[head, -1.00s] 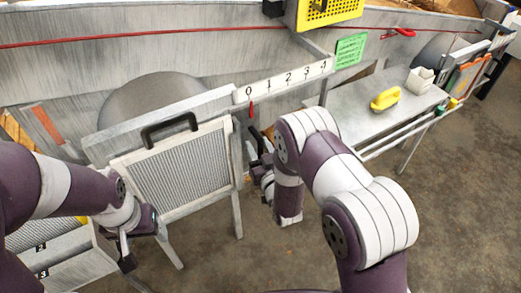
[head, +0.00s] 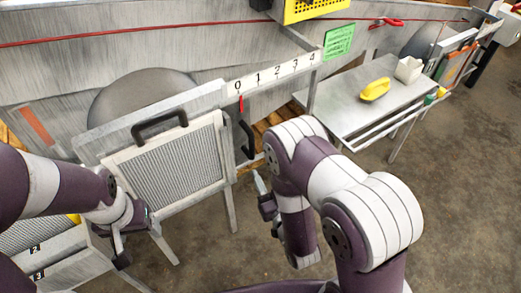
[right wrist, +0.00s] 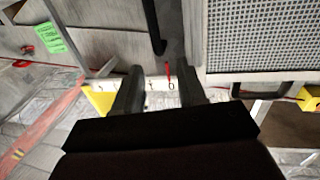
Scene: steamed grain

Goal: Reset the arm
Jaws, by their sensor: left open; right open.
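My right arm bends down in the middle of the head view. Its gripper (head: 262,195) is in front of and right of the mesh-fronted panel (head: 175,168), apart from it. In the right wrist view the two dark fingers of my right gripper (right wrist: 163,90) stand apart with nothing between them. My left gripper (head: 120,250) hangs at the lower left of the head view, below the panel's left side. It is open, and I see nothing held in it.
A black handle (head: 247,140) hangs near the numbered strip (head: 275,75), whose red pointer (head: 241,103) is at 0. A grey side table (head: 345,100) at the right carries a yellow object (head: 375,90) and a white container (head: 408,69). The floor right of my right arm is clear.

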